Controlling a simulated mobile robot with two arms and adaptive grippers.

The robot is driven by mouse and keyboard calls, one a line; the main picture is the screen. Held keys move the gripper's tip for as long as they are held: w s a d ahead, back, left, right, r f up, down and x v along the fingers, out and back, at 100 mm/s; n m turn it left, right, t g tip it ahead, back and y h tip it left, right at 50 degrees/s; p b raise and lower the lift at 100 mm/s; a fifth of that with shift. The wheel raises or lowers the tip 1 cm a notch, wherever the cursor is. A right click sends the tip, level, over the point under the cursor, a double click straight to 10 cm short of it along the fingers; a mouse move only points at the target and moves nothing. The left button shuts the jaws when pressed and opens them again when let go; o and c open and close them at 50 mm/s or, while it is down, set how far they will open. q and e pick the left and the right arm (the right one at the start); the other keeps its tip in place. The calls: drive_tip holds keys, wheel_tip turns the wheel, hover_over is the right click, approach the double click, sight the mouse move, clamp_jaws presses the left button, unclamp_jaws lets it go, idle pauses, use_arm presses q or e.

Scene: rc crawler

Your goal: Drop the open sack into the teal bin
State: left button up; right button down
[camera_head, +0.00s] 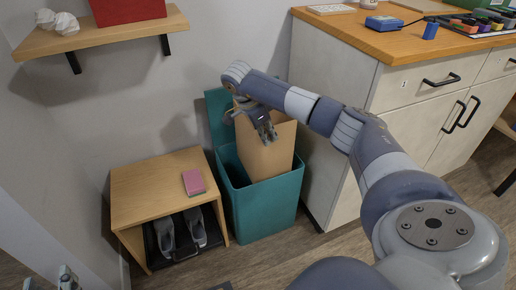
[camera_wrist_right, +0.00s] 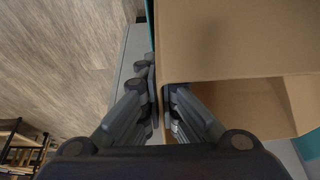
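The open sack (camera_head: 263,150) is a tan paper bag. It stands upright, slightly tilted, with its lower part inside the mouth of the teal bin (camera_head: 265,209). My right gripper (camera_head: 266,132) is at the sack's top edge. In the right wrist view its fingers (camera_wrist_right: 159,92) are close together on either side of the sack's wall (camera_wrist_right: 235,40), one inside the opening and one outside. The sack's bottom is hidden by the bin. The tips of my left gripper (camera_head: 48,281) show apart at the bottom left edge, with nothing seen between them.
The bin's lid (camera_head: 219,118) stands open behind it. A small wooden stand (camera_head: 150,185) with a pink block (camera_head: 194,182) on top and grey shoes (camera_head: 181,231) below is close on the left. A cabinet (camera_head: 335,110) stands close on the right. A wall shelf (camera_head: 95,35) is at upper left.

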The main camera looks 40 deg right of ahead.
use_arm(q)
drive_tip(key=shift+w+d+r+t, duration=0.1)
drive_tip(key=shift+r+t, duration=0.2)
drive_tip(key=shift+r, duration=0.15)
use_arm(e)
drive_tip(key=c, duration=1.7)
unclamp_jaws()
drive_tip(key=v, duration=1.2)
